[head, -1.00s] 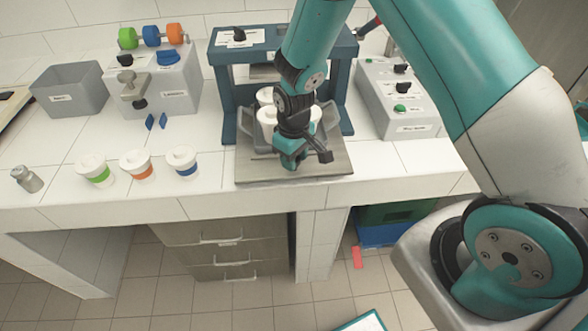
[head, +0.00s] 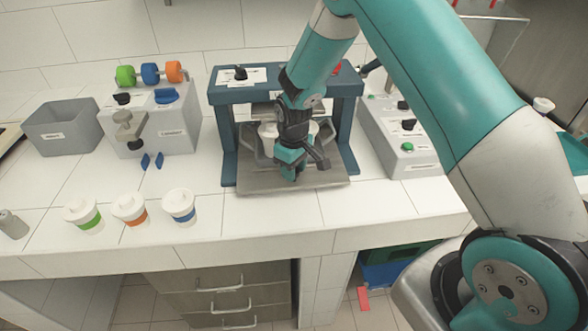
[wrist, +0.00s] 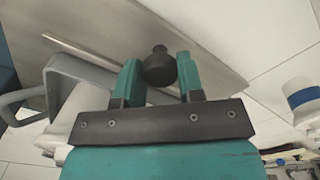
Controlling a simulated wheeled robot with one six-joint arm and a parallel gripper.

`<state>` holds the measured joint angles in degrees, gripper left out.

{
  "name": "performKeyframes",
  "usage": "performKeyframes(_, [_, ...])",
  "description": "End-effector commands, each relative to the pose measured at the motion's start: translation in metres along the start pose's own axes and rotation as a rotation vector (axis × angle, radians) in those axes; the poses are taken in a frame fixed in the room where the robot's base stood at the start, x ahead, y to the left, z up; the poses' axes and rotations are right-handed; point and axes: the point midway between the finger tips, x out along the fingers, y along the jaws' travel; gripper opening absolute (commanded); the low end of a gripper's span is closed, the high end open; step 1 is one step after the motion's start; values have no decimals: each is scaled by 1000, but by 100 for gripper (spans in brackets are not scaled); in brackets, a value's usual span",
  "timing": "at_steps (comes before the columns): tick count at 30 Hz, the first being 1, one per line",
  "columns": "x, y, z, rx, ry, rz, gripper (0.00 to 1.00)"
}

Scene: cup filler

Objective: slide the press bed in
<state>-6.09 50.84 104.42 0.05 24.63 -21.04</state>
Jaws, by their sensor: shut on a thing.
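The press bed (head: 325,183) is a grey plate that lies mostly between the posts of the blue press frame (head: 229,140). Its front part sticks out. It also shows in the wrist view (wrist: 215,55). My gripper (head: 290,172) is at the front of the bed. In the wrist view my gripper (wrist: 159,72) has its two teal fingers on either side of a black round knob (wrist: 158,66) and is shut on it. A grey carrier (wrist: 92,75) with handles stands on the bed. White cups in it are partly hidden behind my arm.
A grey control box (head: 395,135) is on the right. A grey bin (head: 62,130) and a grey machine (head: 165,125) stand on the left. The counter before the bed is clear.

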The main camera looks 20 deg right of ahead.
Motion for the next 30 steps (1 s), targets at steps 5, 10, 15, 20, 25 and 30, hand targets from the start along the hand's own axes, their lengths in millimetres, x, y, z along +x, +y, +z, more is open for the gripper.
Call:
performKeyframes(5, [-1,0,0,1,0,1,54])
performKeyframes(10, [0,1,0,1,-1,0,60])
performKeyframes(15, [-2,2,1,3,0,0,60])
performKeyframes(20, [-19,2,0,2,3,1,60])
performKeyframes(25, [-58,2,0,2,6,2,60])
performKeyframes(30, [-102,2,0,2,5,2,60])
